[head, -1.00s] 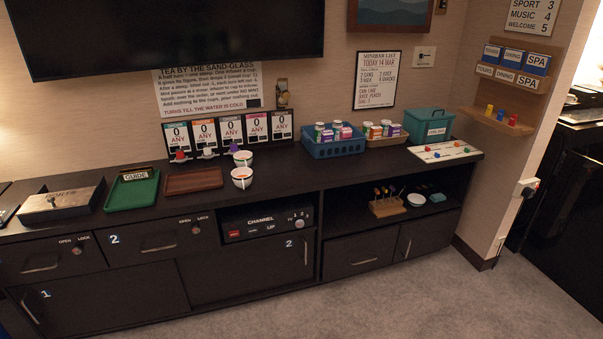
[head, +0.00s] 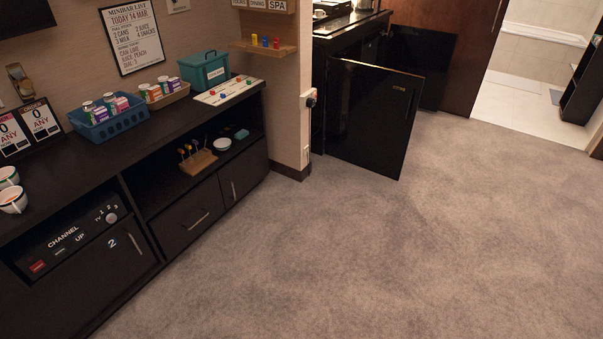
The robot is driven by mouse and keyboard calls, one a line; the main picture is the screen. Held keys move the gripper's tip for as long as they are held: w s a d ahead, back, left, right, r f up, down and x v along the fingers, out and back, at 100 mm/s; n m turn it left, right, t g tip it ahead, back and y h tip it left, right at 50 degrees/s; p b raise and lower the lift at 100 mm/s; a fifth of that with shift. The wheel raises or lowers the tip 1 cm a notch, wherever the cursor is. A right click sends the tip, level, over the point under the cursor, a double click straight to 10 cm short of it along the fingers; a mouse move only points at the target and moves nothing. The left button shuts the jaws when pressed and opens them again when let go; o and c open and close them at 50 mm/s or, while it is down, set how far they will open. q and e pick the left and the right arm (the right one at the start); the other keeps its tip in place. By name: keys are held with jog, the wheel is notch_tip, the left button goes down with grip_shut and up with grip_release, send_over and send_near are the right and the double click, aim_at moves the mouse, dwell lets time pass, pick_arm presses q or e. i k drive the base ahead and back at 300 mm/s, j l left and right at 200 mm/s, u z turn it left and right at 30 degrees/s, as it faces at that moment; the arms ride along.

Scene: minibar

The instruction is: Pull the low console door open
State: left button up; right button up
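The dark console stands along the wall at the left, with its low fronts shut. A low door marked 2 (head: 92,283) with an upright bar handle (head: 134,244) is at the lower left, below the channel panel. A small low door (head: 249,170) with an upright handle (head: 234,190) is at the console's right end. A drawer (head: 178,230) with a slanting bar handle sits left of that small door. All three look closed. The door marked 1 is out of the picture now. Neither of my grippers is in view.
A black door (head: 375,115) stands swung out over the carpet from the cabinet at the back. A wall end (head: 285,90) lies between it and the console. Bins, cups and cards stand on the console top. The carpet (head: 350,255) in front is clear.

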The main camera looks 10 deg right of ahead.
aim_at(239, 176)
jog(key=i+l, duration=0.35)
jog(key=i, duration=0.15)
jog(key=i+l+u, duration=0.1)
jog(key=i+l, duration=0.2)
jog(key=i, duration=0.15)
